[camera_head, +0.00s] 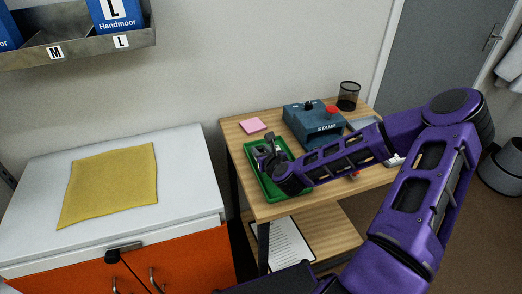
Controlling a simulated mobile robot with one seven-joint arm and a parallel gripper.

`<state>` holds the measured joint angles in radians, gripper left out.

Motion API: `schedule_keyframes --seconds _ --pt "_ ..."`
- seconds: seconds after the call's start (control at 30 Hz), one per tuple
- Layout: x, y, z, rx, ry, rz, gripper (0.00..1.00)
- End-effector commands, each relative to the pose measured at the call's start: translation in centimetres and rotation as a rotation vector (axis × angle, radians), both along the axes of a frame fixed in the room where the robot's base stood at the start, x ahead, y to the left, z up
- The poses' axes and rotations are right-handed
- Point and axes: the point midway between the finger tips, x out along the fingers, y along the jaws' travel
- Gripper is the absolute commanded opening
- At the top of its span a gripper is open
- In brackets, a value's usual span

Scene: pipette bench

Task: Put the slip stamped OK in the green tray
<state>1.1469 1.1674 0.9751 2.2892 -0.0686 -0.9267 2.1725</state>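The green tray (286,194) lies on the wooden desk, near its left edge. My gripper (268,150) is over the tray, seen small and dark, and its arm comes in from the right. I cannot tell whether its fingers are open or shut, or whether they hold anything. I cannot make out a slip stamped OK; the gripper and arm cover part of the tray and desk. A blue-grey machine marked STAMP (323,129) with a red knob (332,110) stands behind the arm.
A pink note pad (252,125) lies behind the tray, and a black mesh cup (348,95) stands at the back of the desk (236,133). A printed sheet (289,243) lies on the lower shelf. A white-topped cabinet (187,160) with a yellow cloth (110,183) stands at left.

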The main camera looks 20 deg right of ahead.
Motion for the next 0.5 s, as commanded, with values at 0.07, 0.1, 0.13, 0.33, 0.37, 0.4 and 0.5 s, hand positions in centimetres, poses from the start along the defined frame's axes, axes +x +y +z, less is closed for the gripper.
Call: schedule_keyframes --seconds 0.07,0.1,0.13,0.33,0.37,0.4,0.5 --pt "0.00 -0.01 0.06 0.000 0.000 0.000 0.52" --pt "0.00 -0.01 0.06 0.000 0.000 0.000 0.58" --pt "0.00 -0.01 0.06 0.000 0.000 0.000 0.58" --pt "0.01 -0.01 0.07 0.000 0.000 0.000 0.58" --pt "0.01 -0.01 0.09 0.000 0.000 0.000 0.58" --pt "0.01 -0.01 0.20 -0.001 0.000 0.000 0.58" --pt "-0.25 -0.04 0.60 0.000 0.000 -0.001 0.58"
